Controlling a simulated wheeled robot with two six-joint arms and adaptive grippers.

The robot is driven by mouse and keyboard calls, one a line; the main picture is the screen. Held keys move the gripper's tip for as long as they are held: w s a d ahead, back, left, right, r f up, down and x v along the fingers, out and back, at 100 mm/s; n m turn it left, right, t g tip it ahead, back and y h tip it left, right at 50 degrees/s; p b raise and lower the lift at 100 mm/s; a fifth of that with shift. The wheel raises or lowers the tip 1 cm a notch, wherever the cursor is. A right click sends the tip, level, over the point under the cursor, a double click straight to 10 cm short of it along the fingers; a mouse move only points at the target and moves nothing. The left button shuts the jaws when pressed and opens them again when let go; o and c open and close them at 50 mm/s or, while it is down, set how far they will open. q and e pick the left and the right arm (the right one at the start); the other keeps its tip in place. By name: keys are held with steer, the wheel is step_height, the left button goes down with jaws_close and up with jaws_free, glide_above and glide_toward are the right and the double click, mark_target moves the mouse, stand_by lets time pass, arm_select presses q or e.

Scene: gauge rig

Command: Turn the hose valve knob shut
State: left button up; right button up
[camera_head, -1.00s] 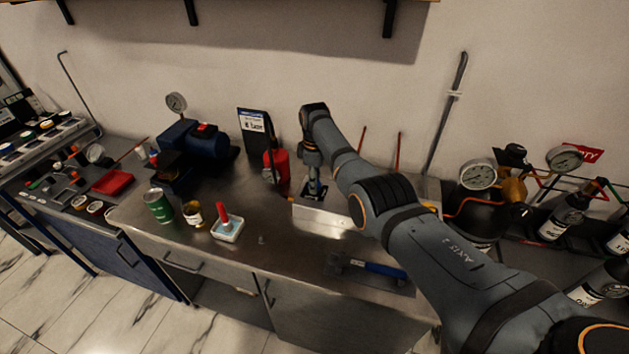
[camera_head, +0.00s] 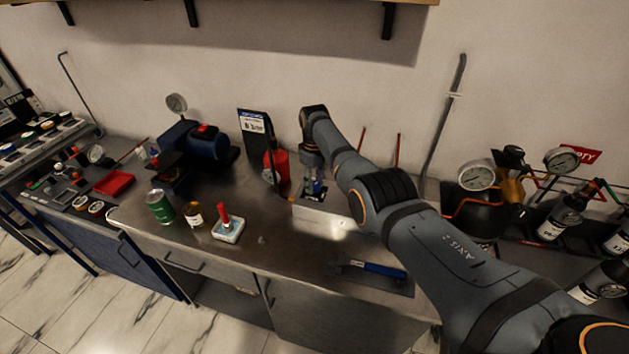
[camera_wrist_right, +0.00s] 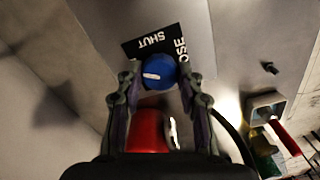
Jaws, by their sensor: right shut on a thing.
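The blue hose valve knob (camera_wrist_right: 160,72) shows in the right wrist view, with a white line lying nearly level across its left half. My right gripper (camera_head: 315,190) points down over a pale metal box (camera_head: 325,219) in the head view. In the right wrist view its fingers (camera_wrist_right: 160,80) stand on both sides of the knob and are shut on it. Its fingers partly hide the knob in the head view. My left gripper is not in view.
A red can (camera_head: 281,160) and a black sign (camera_head: 253,125) stand left of the box. A blue-handled tool (camera_head: 372,267) lies in front. Gauges (camera_head: 476,175) and bottles crowd the right side. A tray with a red-handled tool (camera_head: 228,230) sits left on the bench.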

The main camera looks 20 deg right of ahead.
steer(key=m, duration=0.6)
steer(key=shift+m, duration=0.3)
steer(key=m, duration=0.5)
steer(key=shift+m, duration=0.3)
steer(key=o, duration=1.2)
steer(key=shift+r, duration=0.1)
step_height(320, 180, up, 12)
steer(key=shift+f, duration=0.1)
